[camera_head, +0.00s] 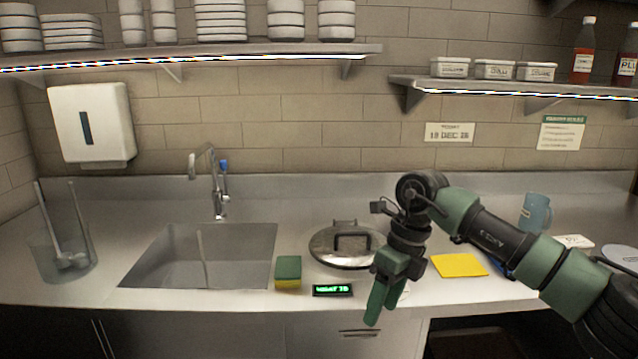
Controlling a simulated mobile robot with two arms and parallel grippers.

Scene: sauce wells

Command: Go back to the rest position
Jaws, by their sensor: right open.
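My right gripper (381,298) hangs fingers down at the counter's front edge, right of the small display and in front of the metal lid. It holds nothing that I can see, and its fingers overlap in this view. My right arm reaches in from the lower right. My left gripper is not in the picture. A round metal lid (325,248) with a dark handle lies on the steel counter (235,299). A small black display (333,290) with green characters sits at the front edge.
A green and yellow sponge (288,272) lies beside the sink (160,260). A yellow cloth (459,265) and a blue mug (536,212) are on the right. A clear container (60,262) with utensils stands on the left. Shelves (200,52) hang above.

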